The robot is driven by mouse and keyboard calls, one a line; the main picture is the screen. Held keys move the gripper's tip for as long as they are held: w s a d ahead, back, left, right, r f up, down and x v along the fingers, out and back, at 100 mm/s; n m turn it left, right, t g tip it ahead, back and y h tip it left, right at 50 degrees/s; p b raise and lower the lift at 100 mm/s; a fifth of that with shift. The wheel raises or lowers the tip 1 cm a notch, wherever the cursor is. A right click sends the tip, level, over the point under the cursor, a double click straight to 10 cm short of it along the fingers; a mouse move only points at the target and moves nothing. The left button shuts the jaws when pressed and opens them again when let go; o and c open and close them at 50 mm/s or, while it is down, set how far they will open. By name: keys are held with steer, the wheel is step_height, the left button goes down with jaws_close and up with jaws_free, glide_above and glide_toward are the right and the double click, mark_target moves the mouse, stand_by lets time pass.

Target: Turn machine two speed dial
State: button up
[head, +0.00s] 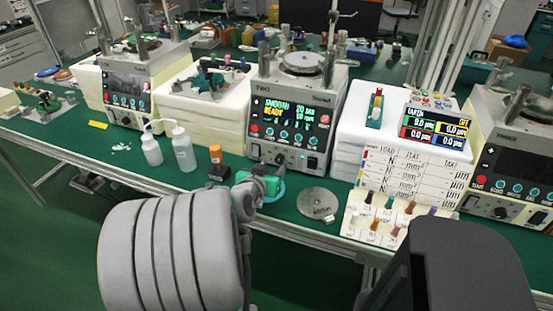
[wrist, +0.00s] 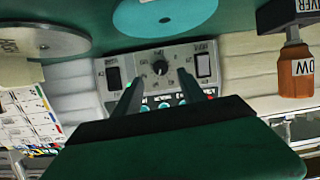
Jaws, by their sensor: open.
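Machine two (head: 290,108) stands at the middle of the bench in the head view, with a lit screen and a row of round buttons. Its small black speed dial (head: 279,158) is low on the front, between two rocker switches. My gripper (wrist: 160,80) is open and empty. Its two dark fingers point at the panel, one to each side of the dial's line. I cannot tell how far the tips are from the dial.
A teal disc (head: 275,191) and a grey metal plate (head: 318,204) lie on the green bench before the machine. A record board (head: 412,185) stands right. Machine three (head: 510,150) is at far right.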

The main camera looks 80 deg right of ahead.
mark_target(278, 161)
steer(key=x, duration=0.5)
steer(key=shift+d+f, duration=0.2)
steer(key=shift+d, duration=0.05)
jaws_close()
